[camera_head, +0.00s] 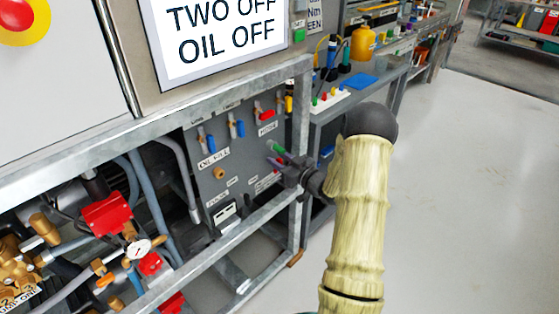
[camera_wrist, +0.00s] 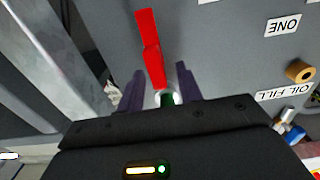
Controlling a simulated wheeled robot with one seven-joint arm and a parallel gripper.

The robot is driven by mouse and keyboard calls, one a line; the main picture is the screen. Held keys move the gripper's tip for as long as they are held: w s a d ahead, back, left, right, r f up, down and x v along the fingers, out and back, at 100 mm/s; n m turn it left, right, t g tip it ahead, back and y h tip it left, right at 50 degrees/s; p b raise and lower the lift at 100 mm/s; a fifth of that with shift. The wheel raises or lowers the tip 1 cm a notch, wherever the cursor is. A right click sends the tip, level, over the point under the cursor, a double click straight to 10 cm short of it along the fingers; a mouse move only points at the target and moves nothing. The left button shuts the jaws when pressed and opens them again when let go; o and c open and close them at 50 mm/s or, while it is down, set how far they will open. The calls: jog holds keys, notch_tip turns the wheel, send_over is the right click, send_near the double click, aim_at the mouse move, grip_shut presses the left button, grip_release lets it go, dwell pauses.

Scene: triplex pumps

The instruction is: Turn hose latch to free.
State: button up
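My gripper (camera_head: 279,158) is at the right part of the grey valve panel (camera_head: 205,180). In the wrist view its two purple fingers (camera_wrist: 158,85) are apart. A red two-part lever (camera_wrist: 150,50) lies ahead of and between the fingertips, with no clear contact. A green part (camera_wrist: 167,98) with a pale ring sits between the fingers near the palm. In the head view the green part (camera_head: 276,147) shows beside the fingertips. A red handle (camera_head: 267,115) is above it, over a small blurred label (camera_head: 267,128). I cannot tell which piece is the hose latch or its setting.
Two blue-handled valves (camera_head: 210,142) and the OIL FILL label (camera_head: 213,158) are left of my gripper. A galvanised frame rail (camera_head: 240,235) runs below and a post (camera_head: 301,110) stands close by. A workbench (camera_head: 345,97) is behind. The floor (camera_head: 460,190) at right is clear.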

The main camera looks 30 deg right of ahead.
grip_shut()
